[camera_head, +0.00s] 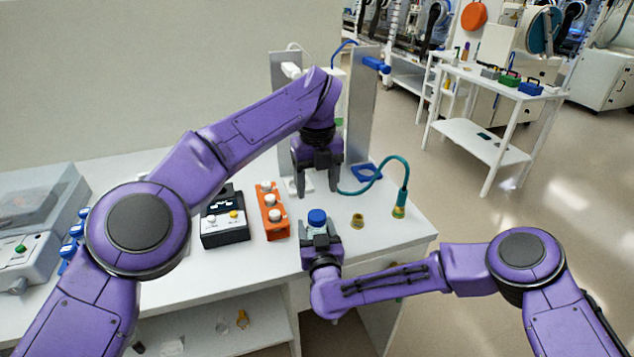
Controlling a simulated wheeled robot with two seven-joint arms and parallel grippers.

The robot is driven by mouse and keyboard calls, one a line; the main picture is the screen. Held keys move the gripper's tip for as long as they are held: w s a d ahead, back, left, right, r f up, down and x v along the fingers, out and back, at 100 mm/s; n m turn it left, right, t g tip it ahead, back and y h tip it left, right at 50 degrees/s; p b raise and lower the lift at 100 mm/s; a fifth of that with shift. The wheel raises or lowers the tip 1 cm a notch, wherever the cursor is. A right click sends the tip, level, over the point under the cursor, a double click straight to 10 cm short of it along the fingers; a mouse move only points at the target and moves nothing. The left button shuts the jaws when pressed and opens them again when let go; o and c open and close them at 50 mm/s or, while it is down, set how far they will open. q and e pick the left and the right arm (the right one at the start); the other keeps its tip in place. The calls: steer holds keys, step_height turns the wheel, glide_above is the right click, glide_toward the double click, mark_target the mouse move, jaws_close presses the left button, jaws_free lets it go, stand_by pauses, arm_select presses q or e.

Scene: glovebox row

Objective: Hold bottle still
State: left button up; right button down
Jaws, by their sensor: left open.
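A bottle with a blue cap (317,217) stands near the front edge of the white bench. Its body is mostly hidden by my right gripper (320,238). My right gripper reaches in from the front, with its fingers at the bottle's sides below the cap. I cannot tell whether they press on it. My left gripper (317,185) points down above the bench, behind and above the cap. Its fingers are apart, with nothing visible between them.
An orange block with white knobs (272,216) and a black box with buttons (224,222) stand left of the bottle. A teal hose (403,177) and a small brass-coloured piece (357,221) are to the right. The bench's right front corner is clear.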

mark_target(317, 214)
arm_select(q)
steer(key=n, duration=0.4)
steer(key=shift+n, duration=0.3)
step_height(317, 214, down, 8)
steer(key=shift+f, duration=0.1)
stand_by(0.3)
